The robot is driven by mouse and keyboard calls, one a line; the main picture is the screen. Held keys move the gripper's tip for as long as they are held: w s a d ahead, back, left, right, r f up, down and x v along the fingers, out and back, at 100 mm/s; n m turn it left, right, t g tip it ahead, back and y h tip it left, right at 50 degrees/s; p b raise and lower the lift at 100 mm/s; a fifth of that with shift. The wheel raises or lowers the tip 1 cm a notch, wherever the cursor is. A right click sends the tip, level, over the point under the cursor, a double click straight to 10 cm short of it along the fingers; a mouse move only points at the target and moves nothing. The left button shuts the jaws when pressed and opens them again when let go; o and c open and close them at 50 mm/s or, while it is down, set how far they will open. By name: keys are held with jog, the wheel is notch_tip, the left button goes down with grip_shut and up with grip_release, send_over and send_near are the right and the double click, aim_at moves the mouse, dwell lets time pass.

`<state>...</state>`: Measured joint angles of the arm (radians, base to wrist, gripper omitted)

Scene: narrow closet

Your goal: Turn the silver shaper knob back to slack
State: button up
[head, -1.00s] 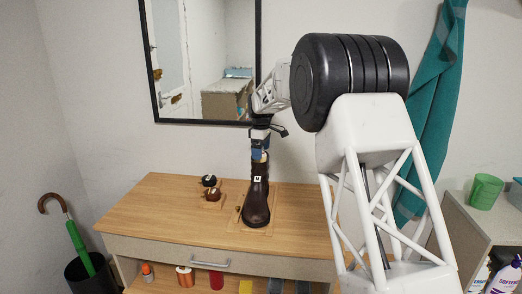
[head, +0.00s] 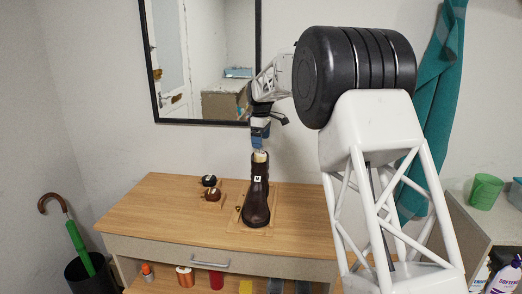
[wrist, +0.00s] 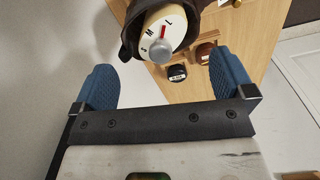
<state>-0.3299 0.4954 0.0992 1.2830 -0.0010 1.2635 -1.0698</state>
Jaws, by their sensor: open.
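A dark brown boot (head: 257,200) stands upright on the dresser, with a small white label on its shaft. In the wrist view, a cream dial (wrist: 181,33) marked S, M and L fills its top. The round silver knob (wrist: 160,49) sits at the dial's lower edge. A red mark on the dial lies above the knob, between the M and the L. My gripper (head: 261,145) is just above the boot top, open and empty. Its blue fingers stand wide apart, either side of the knob in the picture and not touching it.
A black container (head: 209,180) and a brown one (head: 212,194) stand left of the boot on the wooden dresser top (head: 150,205). A black-framed mirror (head: 205,60) hangs behind my gripper. The dresser's left part is clear.

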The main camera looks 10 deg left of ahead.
jog(key=shift+r, duration=1.1)
jog(key=shift+s+d+r, duration=0.1)
jog(key=shift+d, duration=0.05)
jog(key=s+d+r+m+t, duration=0.1)
jog(key=s+d+r+m, duration=0.3)
jog(key=s+d, duration=0.8)
jog(key=s+d+r+m, duration=0.4)
jog(key=s+d, duration=0.5)
jog(key=s, duration=0.7)
jog(key=s+d+f+m, duration=0.2)
jog(key=s+d+f, duration=0.1)
jog(key=s, duration=0.9)
jog(key=s+d+f+m+t, duration=0.1)
jog(key=s+d+f+m, duration=0.2)
jog(key=s, duration=0.9)
jog(key=s+d+f+m, duration=0.3)
jog(key=s+d+f, duration=0.2)
jog(key=s, duration=0.8)
jog(key=shift+d+f+t, duration=0.25)
jog(key=shift+f+t, duration=0.05)
jog(key=shift+f, duration=0.2)
jog(key=shift+w+r, duration=0.1)
jog(key=shift+w, duration=0.05)
